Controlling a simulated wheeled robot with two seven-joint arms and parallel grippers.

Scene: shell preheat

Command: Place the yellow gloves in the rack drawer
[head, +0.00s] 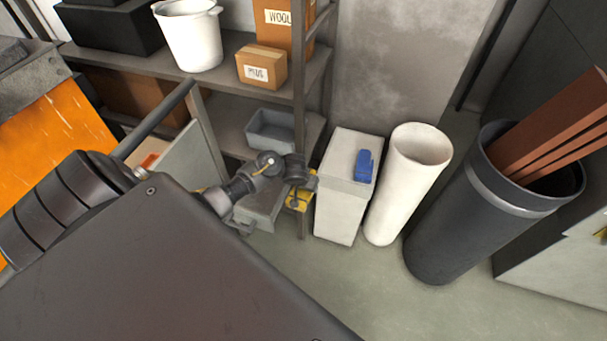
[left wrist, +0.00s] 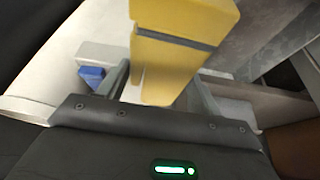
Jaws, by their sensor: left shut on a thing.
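The yellow gloves (left wrist: 180,45) hang between the fingers of my left gripper (left wrist: 162,92) in the left wrist view, with a dark band across them. My left gripper (head: 300,190) is shut on them. In the head view only small parts of the gloves (head: 298,203) show beneath the gripper, by the rack post. A grey drawer-like box (head: 262,208) sits low at the rack, just left of the gripper, and seems pulled out. My arm hides part of it, and its inside cannot be made out. My right gripper is not in view.
The rack (head: 230,88) holds a white bucket (head: 190,38), cartons (head: 262,66) and a grey bin (head: 275,130). Right of the gripper stand a white box (head: 338,208) with a blue item (head: 364,166) on it, a white tube (head: 405,190) and a dark barrel (head: 450,220). The front floor is clear.

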